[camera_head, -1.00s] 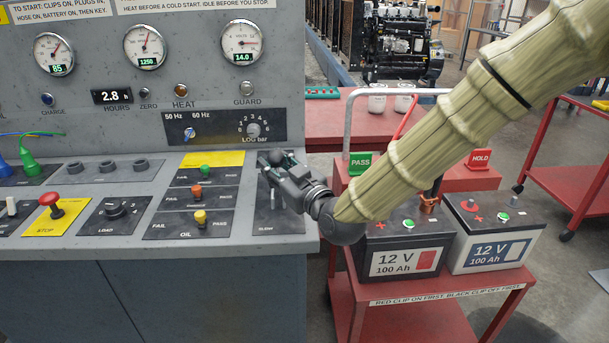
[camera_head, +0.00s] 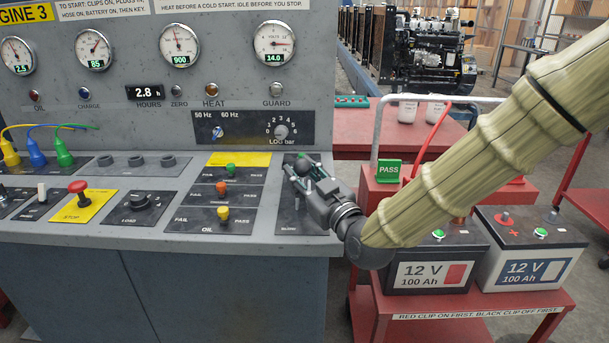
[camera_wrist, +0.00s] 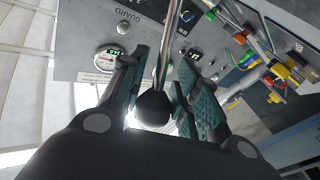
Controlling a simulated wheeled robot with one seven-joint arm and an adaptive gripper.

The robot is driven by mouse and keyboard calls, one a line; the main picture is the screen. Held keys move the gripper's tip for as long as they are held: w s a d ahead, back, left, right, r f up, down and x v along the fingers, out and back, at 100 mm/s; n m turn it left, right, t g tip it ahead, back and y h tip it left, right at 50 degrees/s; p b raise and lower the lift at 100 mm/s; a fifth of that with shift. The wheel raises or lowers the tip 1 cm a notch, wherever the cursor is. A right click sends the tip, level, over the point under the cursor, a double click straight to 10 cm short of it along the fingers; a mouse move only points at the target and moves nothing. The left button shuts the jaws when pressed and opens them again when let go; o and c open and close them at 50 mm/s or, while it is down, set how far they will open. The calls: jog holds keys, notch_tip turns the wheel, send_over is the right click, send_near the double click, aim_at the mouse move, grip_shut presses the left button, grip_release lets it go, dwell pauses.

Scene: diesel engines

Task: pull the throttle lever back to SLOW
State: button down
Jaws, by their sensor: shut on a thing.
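The throttle lever stands on a dark plate (camera_head: 286,222) at the right end of the console, with small lettering at the plate's near end. In the wrist view its black ball knob (camera_wrist: 153,107) sits between my gripper's fingers (camera_wrist: 160,92), with the thin metal shaft (camera_wrist: 164,62) running up behind it. My gripper (camera_head: 303,172) is shut on the lever, reaching in from the right. It hides much of the lever and slot, so I cannot tell exactly where along the slot the lever stands. The speed gauge (camera_head: 180,46) reads 900.
A red stop button (camera_head: 78,187) and several coloured toggles, such as a yellow one (camera_head: 223,213), lie left of the plate. A red cart (camera_head: 480,304) with two batteries stands right of the console, below my arm.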

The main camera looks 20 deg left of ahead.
jog(key=shift+f, duration=0.1)
jog(key=c, duration=1)
grip_release()
jog(key=v, duration=1.2)
jog(key=shift+d, duration=0.1)
